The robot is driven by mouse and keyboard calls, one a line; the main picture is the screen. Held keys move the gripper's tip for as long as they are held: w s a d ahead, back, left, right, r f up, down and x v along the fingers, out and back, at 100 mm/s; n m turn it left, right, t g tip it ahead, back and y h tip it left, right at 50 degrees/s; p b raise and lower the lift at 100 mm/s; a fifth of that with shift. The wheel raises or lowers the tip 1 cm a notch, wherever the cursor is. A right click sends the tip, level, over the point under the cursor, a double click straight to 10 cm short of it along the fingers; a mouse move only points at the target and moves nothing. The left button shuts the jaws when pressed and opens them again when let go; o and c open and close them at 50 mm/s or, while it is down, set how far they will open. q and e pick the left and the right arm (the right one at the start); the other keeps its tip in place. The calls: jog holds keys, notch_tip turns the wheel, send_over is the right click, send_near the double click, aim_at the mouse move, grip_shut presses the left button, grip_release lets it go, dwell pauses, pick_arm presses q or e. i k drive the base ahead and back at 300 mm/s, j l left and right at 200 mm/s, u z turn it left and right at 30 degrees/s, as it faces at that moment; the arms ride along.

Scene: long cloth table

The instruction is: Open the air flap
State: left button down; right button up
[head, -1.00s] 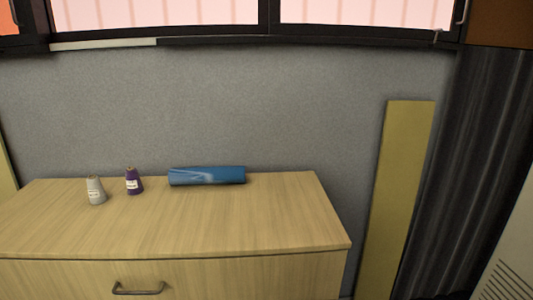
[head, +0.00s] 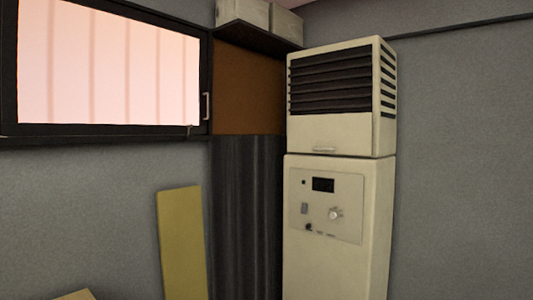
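A tall cream air unit (head: 340,230) stands in the corner, right of centre in the head view. Its upper box has dark slatted louvres (head: 330,82) on the front and more slats on the right side. Below the louvres is a plain cream panel (head: 335,134) with a small light handle (head: 324,149) at its lower edge; it looks closed against the unit. A control panel (head: 326,205) with a dark display and a round knob sits lower down. Neither of my grippers shows in the view.
A dark ribbed column (head: 245,215) stands left of the unit, and a yellow board (head: 182,243) leans on the grey wall. A window (head: 108,65) is at upper left. Boxes (head: 243,12) sit on a high shelf. A wooden corner (head: 75,294) shows at lower left.

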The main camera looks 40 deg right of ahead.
aim_at(350, 133)
jog(key=z, duration=1.85)
